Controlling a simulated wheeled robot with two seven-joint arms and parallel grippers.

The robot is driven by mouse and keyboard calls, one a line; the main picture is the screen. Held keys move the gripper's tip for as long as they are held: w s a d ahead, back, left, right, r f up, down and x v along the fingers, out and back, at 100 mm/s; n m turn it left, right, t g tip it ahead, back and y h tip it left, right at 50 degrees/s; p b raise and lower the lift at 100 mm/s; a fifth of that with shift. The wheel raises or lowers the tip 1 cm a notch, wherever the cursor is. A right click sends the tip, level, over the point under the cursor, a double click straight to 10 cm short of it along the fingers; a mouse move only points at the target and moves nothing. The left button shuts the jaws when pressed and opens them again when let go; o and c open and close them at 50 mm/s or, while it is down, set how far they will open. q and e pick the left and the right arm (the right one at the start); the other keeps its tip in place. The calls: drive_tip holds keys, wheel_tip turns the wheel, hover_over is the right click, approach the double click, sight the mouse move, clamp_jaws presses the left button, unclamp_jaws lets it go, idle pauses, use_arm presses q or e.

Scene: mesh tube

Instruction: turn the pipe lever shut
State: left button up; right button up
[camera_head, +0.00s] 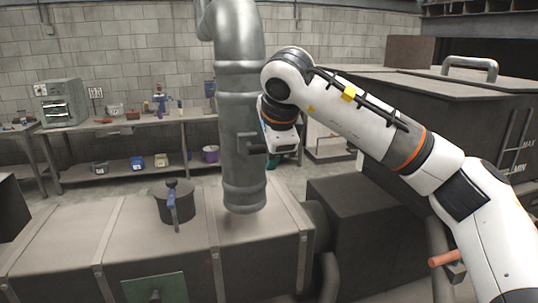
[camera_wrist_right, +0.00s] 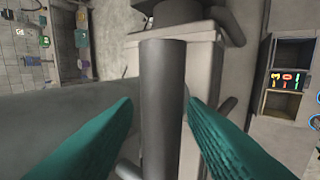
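The thick grey metal pipe (camera_head: 240,95) stands upright in the middle of the head view. A dark lever (camera_head: 257,149) sticks out from its right side at mid-height. My right gripper (camera_head: 270,146) is at this lever, with its fingers mostly hidden by the wrist in the head view. In the right wrist view the lever's dark round handle (camera_wrist_right: 163,100) runs between the two teal fingers (camera_wrist_right: 160,105). The fingers are on either side of it, with a narrow gap at the left finger. The right finger is very near or touching its edge. My left gripper is not in view.
A pot-like fitting with a blue handle (camera_head: 172,205) stands on the long metal duct (camera_head: 60,235) at the left. A large dark tank (camera_head: 450,95) fills the right side. A workbench (camera_head: 130,122) stands along the back wall.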

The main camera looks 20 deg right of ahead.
drive_tip(key=b+v, duration=0.3)
drive_tip(key=v, duration=0.8)
